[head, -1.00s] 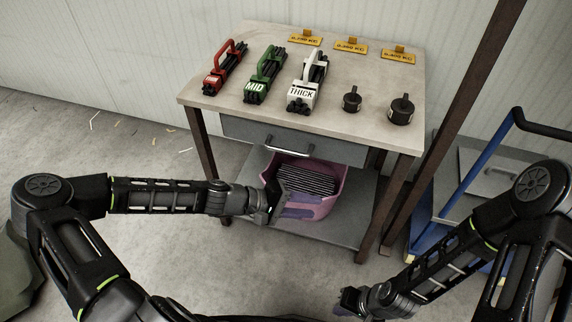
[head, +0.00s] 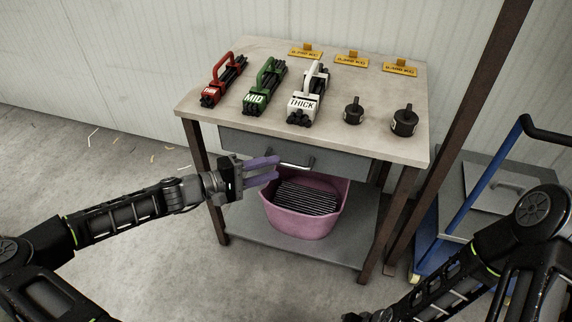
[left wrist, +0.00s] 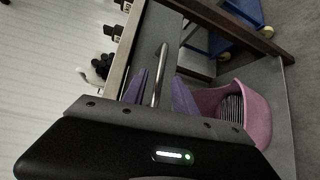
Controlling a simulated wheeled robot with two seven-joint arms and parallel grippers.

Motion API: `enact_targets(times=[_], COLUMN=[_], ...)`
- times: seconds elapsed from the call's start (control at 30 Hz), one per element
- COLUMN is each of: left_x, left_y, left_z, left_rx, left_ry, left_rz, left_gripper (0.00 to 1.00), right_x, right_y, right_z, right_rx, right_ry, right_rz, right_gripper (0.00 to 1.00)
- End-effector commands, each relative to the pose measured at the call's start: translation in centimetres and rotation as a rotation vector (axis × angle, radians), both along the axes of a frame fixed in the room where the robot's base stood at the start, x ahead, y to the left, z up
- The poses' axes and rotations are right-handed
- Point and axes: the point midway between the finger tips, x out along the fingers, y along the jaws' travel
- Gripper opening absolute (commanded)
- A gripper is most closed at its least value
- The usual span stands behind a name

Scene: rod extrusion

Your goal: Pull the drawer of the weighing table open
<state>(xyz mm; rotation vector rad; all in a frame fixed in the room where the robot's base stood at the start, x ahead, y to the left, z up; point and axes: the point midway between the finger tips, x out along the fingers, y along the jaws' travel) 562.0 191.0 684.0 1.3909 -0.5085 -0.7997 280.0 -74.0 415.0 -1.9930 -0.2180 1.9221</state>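The weighing table's grey drawer (head: 345,162) is shut under the tabletop. Its metal bar handle (head: 297,164) is on the front. My left gripper (head: 266,170) is open, its two purple fingers pointing right at the handle from the left. In the left wrist view the handle (left wrist: 161,72) appears in line with the gap between the spread fingers (left wrist: 160,95). I cannot tell whether they touch it. Only a dark piece of my right gripper (head: 356,317) shows at the bottom edge; its fingers are cut off.
On the tabletop (head: 215,104) stand red, green and white rod holders, two black weights and yellow weight signs. A pink tub (head: 300,222) of dark rods sits on the lower shelf (head: 245,238). A blue cart (head: 450,215) stands right. Floor in front is clear.

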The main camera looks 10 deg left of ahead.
Motion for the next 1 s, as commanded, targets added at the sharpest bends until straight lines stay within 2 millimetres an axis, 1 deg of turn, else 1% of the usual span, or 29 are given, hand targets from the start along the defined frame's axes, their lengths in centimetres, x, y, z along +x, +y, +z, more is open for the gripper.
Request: enact_targets(times=[0.03,0.13,0.3,0.43,0.67,1.0], left_x=[0.5,1.6,2.9,3.3,3.3,3.3], left_y=[-0.7,-2.0,-3.4,-3.8,-3.8,-3.8], left_z=[-0.2,-0.4,-0.7,-0.7,-0.7,-0.7], left_rx=[-0.002,-0.002,-0.001,0.000,0.000,0.000], left_ry=[-0.001,-0.001,-0.001,0.000,0.000,0.000], left_rz=[-0.004,-0.004,-0.002,0.000,0.000,0.000], left_gripper=[0.34,0.34,0.34,0.34,0.34,0.06], right_x=[0.0,0.0,0.0,0.0,0.0,0.0], right_y=[0.0,0.0,0.0,0.0,0.0,0.0], right_z=[-0.3,-0.5,-0.7,-0.7,-0.7,-0.7], right_rx=[0.000,0.000,0.000,0.000,0.000,0.000], right_ry=[0.000,0.000,0.000,0.000,0.000,0.000], right_rz=[0.000,0.000,-0.001,-0.001,-0.001,-0.001], right_gripper=[0.00,0.00,0.00,0.00,0.00,0.00])
